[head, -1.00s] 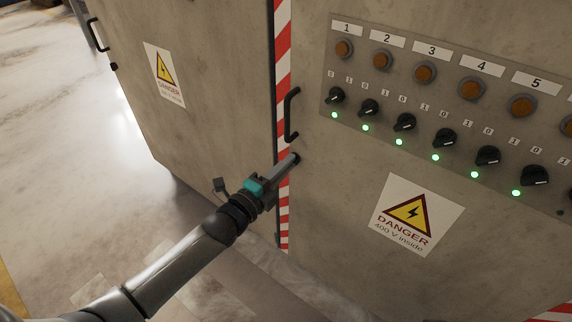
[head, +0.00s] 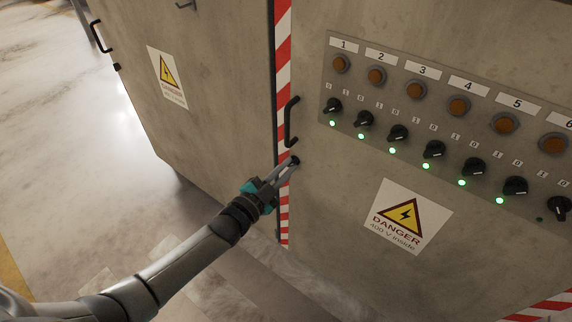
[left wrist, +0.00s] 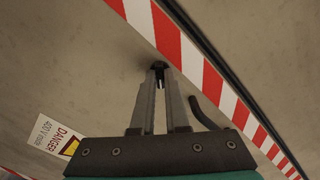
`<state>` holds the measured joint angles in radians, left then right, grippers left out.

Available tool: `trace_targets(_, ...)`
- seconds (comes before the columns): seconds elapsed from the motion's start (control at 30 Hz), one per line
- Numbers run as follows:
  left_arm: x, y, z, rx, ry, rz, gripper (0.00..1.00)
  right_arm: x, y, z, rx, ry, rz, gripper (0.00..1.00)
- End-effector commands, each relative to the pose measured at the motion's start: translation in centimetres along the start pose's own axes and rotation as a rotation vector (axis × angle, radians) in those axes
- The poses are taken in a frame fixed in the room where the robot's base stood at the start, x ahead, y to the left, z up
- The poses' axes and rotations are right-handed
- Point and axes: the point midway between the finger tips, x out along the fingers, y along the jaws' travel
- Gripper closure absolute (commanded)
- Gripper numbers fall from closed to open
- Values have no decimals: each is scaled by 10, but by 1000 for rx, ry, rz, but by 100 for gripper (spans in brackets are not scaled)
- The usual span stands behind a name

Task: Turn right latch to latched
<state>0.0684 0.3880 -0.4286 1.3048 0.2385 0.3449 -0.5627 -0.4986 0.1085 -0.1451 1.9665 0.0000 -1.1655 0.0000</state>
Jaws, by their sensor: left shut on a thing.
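The right latch (head: 295,160) is a small black knob on the right cabinet door, just below that door's black handle (head: 290,122). In the left wrist view the latch (left wrist: 159,66) sits between my fingertips, beside the red and white stripe. My left gripper (head: 289,165) reaches it from the lower left and is shut on it; the fingers also show in the left wrist view (left wrist: 160,80). The fingertips partly hide the latch, so I cannot tell its angle. My right gripper is in neither view.
The right door carries a panel of black switches (head: 433,149), green lamps and orange buttons, with a danger sign (head: 408,216) below. The left door (head: 215,90) has its own handle (head: 99,36) and black latch (head: 116,67). Open floor (head: 60,180) lies at left.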

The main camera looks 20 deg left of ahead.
Motion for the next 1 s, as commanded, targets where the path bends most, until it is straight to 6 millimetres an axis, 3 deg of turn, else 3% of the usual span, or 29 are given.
trace_targets(0.6, 0, 0, 0, -542, -1, 0, 100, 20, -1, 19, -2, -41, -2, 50)
trace_targets(1.0, 0, 0, 0, -713, 0, 0, 100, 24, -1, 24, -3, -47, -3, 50)
